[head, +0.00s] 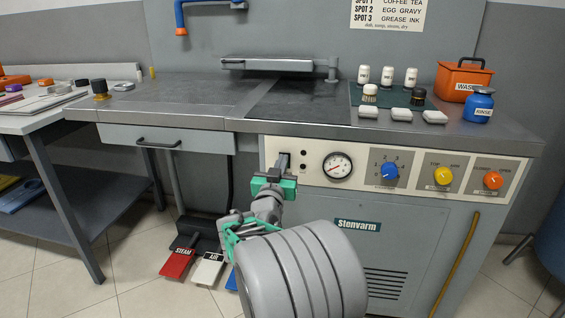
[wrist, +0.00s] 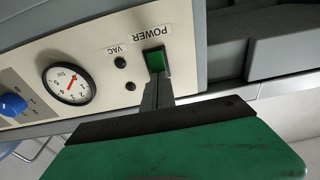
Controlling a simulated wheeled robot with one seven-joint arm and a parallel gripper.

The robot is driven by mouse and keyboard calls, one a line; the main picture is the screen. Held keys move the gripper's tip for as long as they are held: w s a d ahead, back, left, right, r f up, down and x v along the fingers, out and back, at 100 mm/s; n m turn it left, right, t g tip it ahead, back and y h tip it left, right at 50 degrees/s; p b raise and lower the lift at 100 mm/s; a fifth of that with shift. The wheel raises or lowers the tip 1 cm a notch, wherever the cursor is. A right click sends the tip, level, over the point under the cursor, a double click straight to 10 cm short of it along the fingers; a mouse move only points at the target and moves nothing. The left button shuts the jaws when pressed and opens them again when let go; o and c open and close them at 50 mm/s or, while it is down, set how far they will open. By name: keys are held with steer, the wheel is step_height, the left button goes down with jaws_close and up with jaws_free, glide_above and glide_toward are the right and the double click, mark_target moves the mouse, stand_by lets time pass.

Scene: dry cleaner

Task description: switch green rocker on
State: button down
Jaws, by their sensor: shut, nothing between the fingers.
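The green rocker (wrist: 156,62) sits in a dark frame under the label POWER on the cream control panel (head: 313,174). In the wrist view, which is turned over, its green face shows above my fingertips. My gripper (head: 283,160) is shut and empty, with its fingertips at the panel's left end. It also shows in the wrist view (wrist: 156,82), where the tips overlap the lower edge of the rocker. I cannot tell whether they touch it. In the head view my gripper hides the rocker. Which way the rocker is tipped is not clear.
Beside the rocker are two small dark indicators, one labelled VAC (wrist: 120,62), and a pressure gauge (head: 337,166). Blue (head: 390,171), yellow (head: 443,176) and orange (head: 493,180) knobs lie further right. The worktop (head: 215,100) overhangs the panel. Red and white pedals (head: 207,268) are on the floor.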

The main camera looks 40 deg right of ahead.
steer(key=s+a+r, duration=0.2)
steer(key=s+a, duration=0.6)
steer(key=a, duration=0.2)
steer(key=shift+s+a+r, duration=0.15)
steer(key=shift+a, duration=0.2)
